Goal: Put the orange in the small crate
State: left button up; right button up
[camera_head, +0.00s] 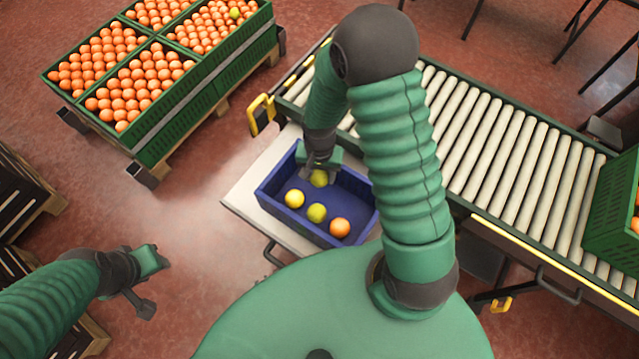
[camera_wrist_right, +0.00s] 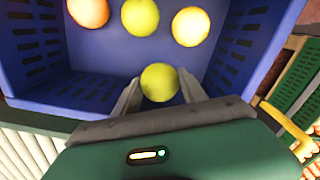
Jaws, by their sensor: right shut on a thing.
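The small blue crate (camera_head: 273,207) stands on a pale table; its walls also fill much of the right wrist view (camera_wrist_right: 105,90). An orange (camera_head: 340,228) lies at its near right end and shows at the top left of the wrist view (camera_wrist_right: 88,12). A yellow fruit (camera_head: 294,199) and a yellow-green fruit (camera_head: 317,212) lie beside it. My right gripper (camera_head: 319,177) reaches into the crate and is shut on another yellow-green fruit (camera_wrist_right: 160,82), between its two fingers.
A roller conveyor (camera_head: 500,160) runs behind and right of the blue crate, with a green crate (camera_head: 612,205) at its right end. Large green crates full of oranges (camera_head: 180,125) stand at upper left. Dark crates (camera_head: 20,200) stand at far left. Open floor lies between.

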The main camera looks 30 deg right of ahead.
jog(key=shift+a+f+b, duration=0.1)
jog(key=shift+f+b, duration=0.4)
jog(key=shift+f, duration=1.7)
jog(key=shift+f, duration=0.1)
jog(key=o, duration=1.4)
notch_tip(320, 180, up, 12)
jog(key=p, duration=0.3)
notch_tip(320, 180, up, 6)
jog(key=s+a+n+t, duration=0.2)
jog(key=a+n, duration=0.1)
jog(key=n, duration=0.2)
notch_tip(320, 180, up, 14)
jog(key=n+p, duration=0.4)
jog(key=p, duration=0.8)
send_over(319, 173)
jog(key=s+a, duration=0.5)
jog(key=shift+d+f+t, duration=0.1)
jog(key=shift+f+t, duration=0.05)
jog(key=shift+t, duration=0.15)
